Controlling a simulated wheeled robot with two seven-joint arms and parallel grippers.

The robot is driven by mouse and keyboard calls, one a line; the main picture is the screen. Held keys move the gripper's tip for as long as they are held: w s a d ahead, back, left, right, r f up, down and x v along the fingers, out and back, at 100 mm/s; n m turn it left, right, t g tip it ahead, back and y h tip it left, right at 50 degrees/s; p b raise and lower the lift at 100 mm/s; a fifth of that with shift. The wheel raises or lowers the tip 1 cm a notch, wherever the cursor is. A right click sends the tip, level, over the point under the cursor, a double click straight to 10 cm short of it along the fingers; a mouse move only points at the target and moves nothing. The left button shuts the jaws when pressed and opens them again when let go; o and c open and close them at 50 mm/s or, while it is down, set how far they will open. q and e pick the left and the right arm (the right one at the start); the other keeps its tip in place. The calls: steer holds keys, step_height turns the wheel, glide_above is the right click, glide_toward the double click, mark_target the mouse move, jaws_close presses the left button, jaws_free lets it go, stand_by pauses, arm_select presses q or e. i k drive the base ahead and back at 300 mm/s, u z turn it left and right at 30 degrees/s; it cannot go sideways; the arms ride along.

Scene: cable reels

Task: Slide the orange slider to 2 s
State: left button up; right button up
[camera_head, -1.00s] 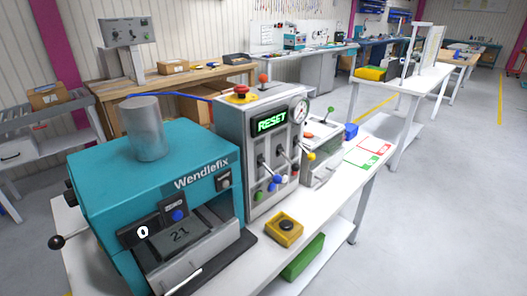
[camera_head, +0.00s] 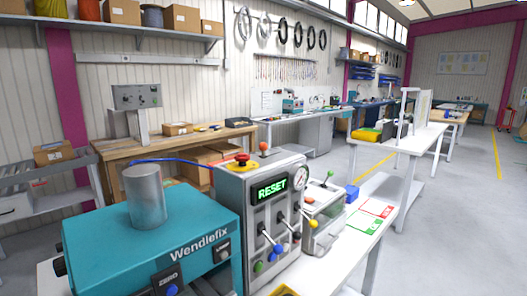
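The grey control box (camera_head: 233,190) stands in the middle of the bench, with a display (camera_head: 272,188) reading RESET in green. An orange round knob (camera_head: 263,146) shows at the top of the box. I cannot tell which part is the orange slider, and no 2 s mark is readable. Neither of my grippers is in view.
A teal Wendlefix machine (camera_head: 140,240) with a grey cylinder (camera_head: 146,197) stands left of the control box. A red emergency button (camera_head: 242,158) and a gauge (camera_head: 300,178) are on the box.

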mark_target(262, 147)
steer(key=u, duration=0.95)
steer(key=k, duration=1.05)
steer(key=z, duration=1.2)
steer(key=i, duration=0.5)
steer(key=z, duration=0.1)
